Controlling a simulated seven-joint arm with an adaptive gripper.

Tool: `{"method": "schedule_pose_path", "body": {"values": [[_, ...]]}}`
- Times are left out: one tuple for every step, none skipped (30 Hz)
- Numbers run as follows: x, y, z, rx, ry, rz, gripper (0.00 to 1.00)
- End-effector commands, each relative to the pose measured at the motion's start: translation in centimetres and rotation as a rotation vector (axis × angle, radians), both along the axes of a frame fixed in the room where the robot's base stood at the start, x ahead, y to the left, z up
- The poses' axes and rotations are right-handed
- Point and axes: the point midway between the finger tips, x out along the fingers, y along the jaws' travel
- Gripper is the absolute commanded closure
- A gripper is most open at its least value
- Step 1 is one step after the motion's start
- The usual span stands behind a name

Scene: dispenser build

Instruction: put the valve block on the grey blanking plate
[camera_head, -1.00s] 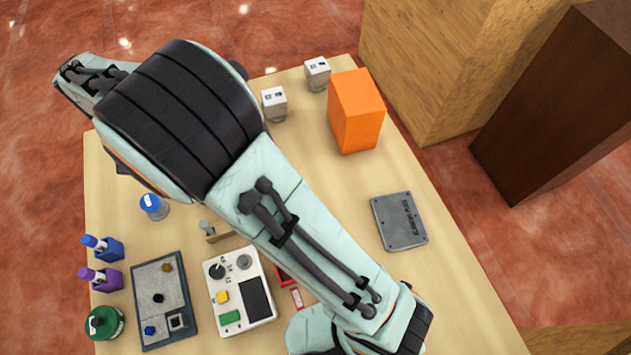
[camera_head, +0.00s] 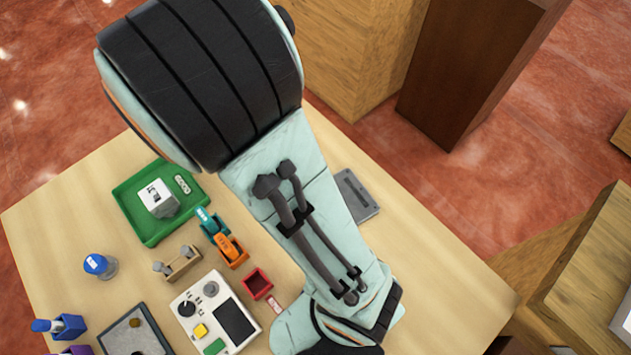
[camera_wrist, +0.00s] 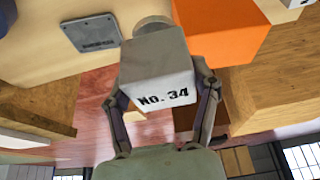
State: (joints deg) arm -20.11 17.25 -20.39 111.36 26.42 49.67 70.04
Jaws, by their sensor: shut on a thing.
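In the wrist view my gripper (camera_wrist: 162,92) is shut on a pale grey block marked "No. 34" (camera_wrist: 158,70), which I take for the valve block; a round grey part shows at its far end. The grey blanking plate (camera_wrist: 91,32) lies flat on the table at the upper left of the wrist view, apart from the held block. In the head view the plate (camera_head: 357,195) shows beside my arm, which hides part of it. My gripper and the held block are out of sight in the head view.
An orange box (camera_wrist: 222,28) stands close to the held block in the wrist view. In the head view a green tray (camera_head: 150,232) holds a white block (camera_head: 158,198). Small bins, a control panel (camera_head: 190,305) and a blue-capped item (camera_head: 98,264) stand left of my arm.

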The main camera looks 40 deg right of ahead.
Motion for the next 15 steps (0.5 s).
{"method": "schedule_pose_path", "body": {"values": [[-1.8,-2.0,0.1,0.001,-0.001,-0.144,0.80],[-2.9,-3.0,0.1,0.001,0.000,-0.228,0.80],[-4.2,-4.1,0.1,0.001,-0.001,-0.332,0.80],[-5.2,-4.9,0.1,0.001,-0.001,-0.406,0.80],[-6.2,-5.5,0.1,0.001,-0.001,-0.477,0.80],[-7.4,-6.3,0.1,0.002,0.000,-0.563,0.80],[-8.3,-6.8,0.1,0.001,-0.002,-0.628,0.80],[-9.1,-7.2,0.1,0.002,-0.001,-0.682,0.80],[-10.1,-7.7,0.1,0.000,-0.001,-0.755,0.80],[-10.8,-7.9,0.1,0.000,-0.002,-0.801,0.80],[-11.4,-8.2,0.1,0.000,-0.003,-0.844,0.80],[-12.3,-8.5,0.1,0.000,-0.001,-0.903,0.80],[-12.8,-8.7,0.1,0.000,-0.002,-0.939,0.80],[-13.2,-8.8,0.1,0.000,-0.002,-0.971,0.80],[-13.9,-9.0,0.1,0.000,-0.002,-1.015,0.80]]}}
